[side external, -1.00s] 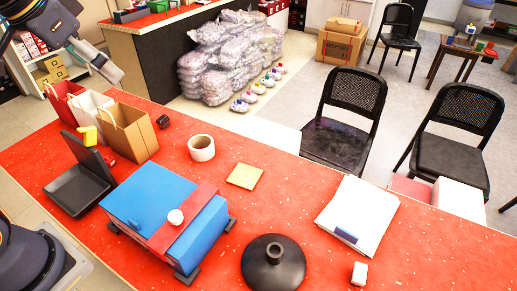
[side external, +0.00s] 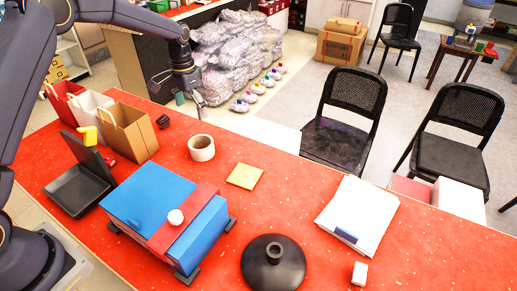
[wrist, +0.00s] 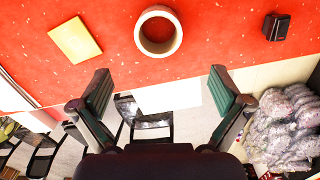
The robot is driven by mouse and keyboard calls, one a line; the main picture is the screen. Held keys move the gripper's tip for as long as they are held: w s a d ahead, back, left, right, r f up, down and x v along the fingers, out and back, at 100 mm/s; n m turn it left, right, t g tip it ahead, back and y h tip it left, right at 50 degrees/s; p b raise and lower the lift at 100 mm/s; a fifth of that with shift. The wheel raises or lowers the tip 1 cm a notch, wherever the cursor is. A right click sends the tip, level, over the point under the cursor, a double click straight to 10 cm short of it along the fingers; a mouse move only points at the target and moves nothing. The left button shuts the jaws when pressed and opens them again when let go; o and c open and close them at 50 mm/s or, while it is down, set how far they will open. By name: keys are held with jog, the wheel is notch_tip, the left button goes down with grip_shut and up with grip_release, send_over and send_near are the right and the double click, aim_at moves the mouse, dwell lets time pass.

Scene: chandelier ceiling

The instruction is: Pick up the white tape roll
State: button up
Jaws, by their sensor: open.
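The white tape roll (side external: 201,148) lies flat on the red counter, its round opening facing up. In the wrist view the tape roll (wrist: 158,32) shows at the top middle, beyond my fingertips. My gripper (side external: 190,98) is above the far edge of the counter, behind and slightly left of the roll in the side view. In the wrist view my gripper (wrist: 160,85) has its two green-padded fingers spread wide with nothing between them. The gripper and roll are apart.
A yellow square (side external: 244,176) lies right of the roll, and a small dark object (side external: 163,122) left of it. A brown paper bag (side external: 129,132), a blue box (side external: 165,215) and a black round lid (side external: 273,263) also stand on the counter. Bare counter surrounds the roll.

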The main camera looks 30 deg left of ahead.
send_near(201, 142)
jog(key=s+d+f, duration=0.1)
jog(key=s+f, duration=0.1)
jog(key=s, duration=0.1)
jog(key=shift+d+f, duration=0.25)
jog(key=shift+d, duration=0.15)
jog(key=f, duration=0.5)
jog(key=shift+w+d, duration=0.2)
jog(key=shift+w, duration=0.15)
jog(key=shift+c, duration=0.3)
jog(key=c, duration=1)
